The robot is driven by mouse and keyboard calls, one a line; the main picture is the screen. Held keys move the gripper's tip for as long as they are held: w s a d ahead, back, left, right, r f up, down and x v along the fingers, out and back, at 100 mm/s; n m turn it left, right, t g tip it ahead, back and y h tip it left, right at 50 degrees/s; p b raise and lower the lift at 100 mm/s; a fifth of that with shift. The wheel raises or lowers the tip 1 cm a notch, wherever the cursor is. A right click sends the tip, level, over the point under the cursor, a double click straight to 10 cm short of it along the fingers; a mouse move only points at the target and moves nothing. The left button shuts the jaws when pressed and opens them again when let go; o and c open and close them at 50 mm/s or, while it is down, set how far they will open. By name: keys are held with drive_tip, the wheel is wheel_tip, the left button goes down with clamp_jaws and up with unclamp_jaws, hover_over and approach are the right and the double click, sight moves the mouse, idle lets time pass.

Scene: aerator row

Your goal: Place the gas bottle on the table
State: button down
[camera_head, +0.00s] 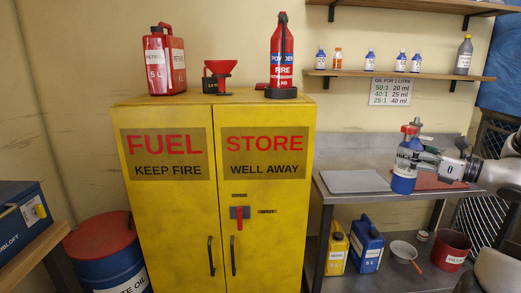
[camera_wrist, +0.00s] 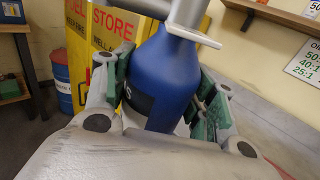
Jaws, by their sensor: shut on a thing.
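The gas bottle (camera_head: 404,172) is a blue cylinder with a red and grey valve top. My gripper (camera_head: 417,166) is shut around its body at the right of the head view. The bottle is upright, over or on the grey metal table (camera_head: 345,196); I cannot tell whether its base touches. In the wrist view, the blue bottle (camera_wrist: 168,85) stands between the green-padded fingers of my gripper (camera_wrist: 165,98), its lower end hidden by my wrist.
The yellow fuel cabinet (camera_head: 215,190) stands left of the table. A shelf (camera_head: 400,76) with small bottles hangs above. Cans and a red bucket (camera_head: 450,250) sit below.

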drive_tip(key=w+a+f+m+t+h, duration=0.2)
drive_tip(key=w+f+m+t+h, duration=0.15)
drive_tip(key=w+f, duration=0.45)
drive_tip(key=a+f, duration=0.5)
drive_tip(key=f, duration=0.3)
drive_tip(key=a+f, duration=0.5)
drive_tip(key=f, duration=0.4)
wheel_tip(320, 180, up, 14)
drive_tip(key=w+m+h, duration=0.1)
drive_tip(key=h, duration=0.2)
drive_tip(key=shift+w+a+m, duration=0.3)
drive_tip(key=shift+w+m, duration=0.05)
